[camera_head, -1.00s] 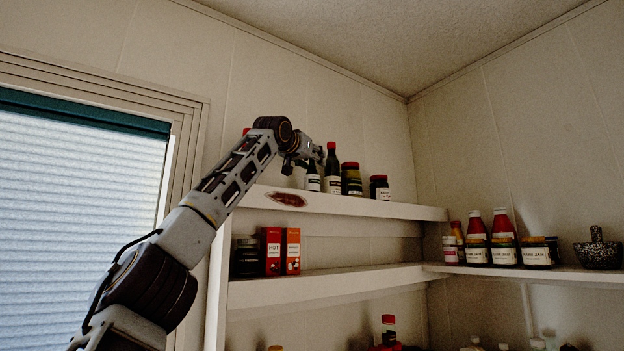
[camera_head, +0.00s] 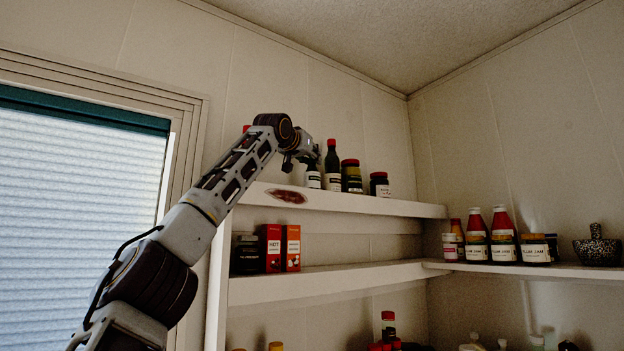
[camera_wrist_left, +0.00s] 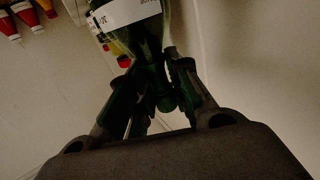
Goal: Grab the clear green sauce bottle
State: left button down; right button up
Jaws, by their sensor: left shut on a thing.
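The clear green sauce bottle (camera_wrist_left: 150,42) has see-through dark green glass and a white label, and fills the top middle of the left wrist view. My left gripper (camera_wrist_left: 158,88) is shut on it, with one finger on each side of its narrow end. In the head view, my left gripper (camera_head: 311,157) is over the top shelf, at the upper part of a dark bottle with a white label (camera_head: 313,180). The gripper hides that bottle's top. I cannot tell whether its base touches the shelf. My right gripper is not in view.
A dark red-capped bottle (camera_head: 332,166) stands close right of the gripper, then jars (camera_head: 351,176) and (camera_head: 379,185) farther along the top shelf (camera_head: 415,209). Red and orange boxes (camera_head: 281,248) stand below. Jam jars and a mortar (camera_head: 598,249) are at right. Space above is clear.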

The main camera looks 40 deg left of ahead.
aim_at(315, 167)
pick_arm(q)
jog(key=shift+d+r, duration=0.1)
jog(key=shift+r, duration=0.15)
dwell(0.4)
jog(key=shift+d+r, duration=0.1)
jog(key=shift+r, duration=0.05)
notch_tip(315, 167, up, 4)
jog(key=p, duration=0.2)
jog(key=shift+r+p, duration=0.2)
jog(key=shift+p, duration=0.2)
jog(key=shift+s+r, duration=0.15)
jog(key=shift+r, duration=0.5)
jog(key=shift+r+p, duration=0.2)
jog(key=shift+p, duration=0.1)
jog(key=shift+r, duration=0.1)
jog(key=s+d+b, duration=0.2)
jog(key=d+b, duration=0.1)
jog(key=d, duration=0.6)
jog(key=s+d+b, duration=0.3)
jog(key=d, duration=0.7)
jog(key=shift+s, duration=0.15)
